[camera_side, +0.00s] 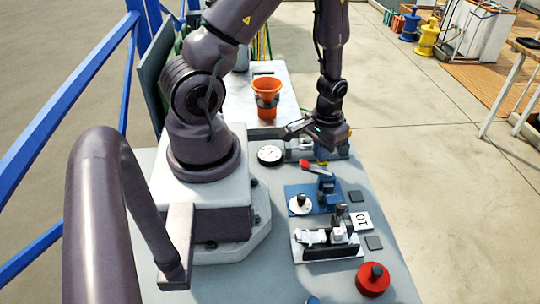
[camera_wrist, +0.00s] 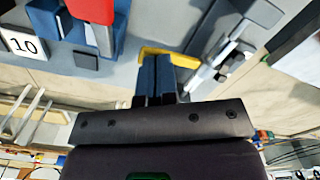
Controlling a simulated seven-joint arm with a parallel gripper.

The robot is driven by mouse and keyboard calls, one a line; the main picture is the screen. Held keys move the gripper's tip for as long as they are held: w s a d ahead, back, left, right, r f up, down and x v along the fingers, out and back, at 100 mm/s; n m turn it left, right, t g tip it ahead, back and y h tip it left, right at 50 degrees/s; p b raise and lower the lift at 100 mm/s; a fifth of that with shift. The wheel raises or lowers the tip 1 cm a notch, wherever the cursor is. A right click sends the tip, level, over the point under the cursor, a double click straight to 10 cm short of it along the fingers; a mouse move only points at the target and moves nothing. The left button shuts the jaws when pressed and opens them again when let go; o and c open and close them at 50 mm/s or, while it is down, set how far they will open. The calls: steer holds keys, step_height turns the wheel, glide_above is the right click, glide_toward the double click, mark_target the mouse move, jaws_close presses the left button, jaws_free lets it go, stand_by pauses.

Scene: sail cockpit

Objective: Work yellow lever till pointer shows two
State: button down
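My gripper (camera_side: 325,138) is low at the far end of the bench, over a grey and blue mechanism (camera_side: 305,148). In the wrist view its two dark blue fingers (camera_wrist: 158,65) lie side by side with almost no gap. A yellow part (camera_wrist: 184,59), probably the yellow lever, shows just beyond the fingertips and is partly hidden by them. I cannot tell whether they touch it. A round white dial (camera_side: 270,154) with a dark rim lies left of the mechanism. Its pointer is too small to read.
A blue mechanism with a red lever (camera_side: 307,164) stands nearer the camera; the red lever shows in the wrist view (camera_wrist: 95,10). A grey mechanism (camera_side: 328,240), a "10" card (camera_side: 361,220) and a red knob (camera_side: 372,278) are closer. An orange funnel (camera_side: 267,88) stands behind.

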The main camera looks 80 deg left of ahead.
steer(key=shift+r, duration=3.2)
steer(key=w+d+r+m+t, duration=0.2)
steer(key=d+r+t, duration=0.1)
steer(key=r, duration=0.6)
steer(key=w+d+r+m+t, duration=0.15)
steer(key=d+r, duration=0.25)
steer(key=r, duration=0.4)
steer(key=s+d+r+m+t, duration=0.1)
steer(key=s+d+r+m, duration=0.1)
steer(key=s+d+r, duration=0.2)
steer(key=s+r, duration=0.3)
steer(key=s, duration=0.2)
steer(key=shift+d+r, duration=0.15)
steer(key=shift+d, duration=0.1)
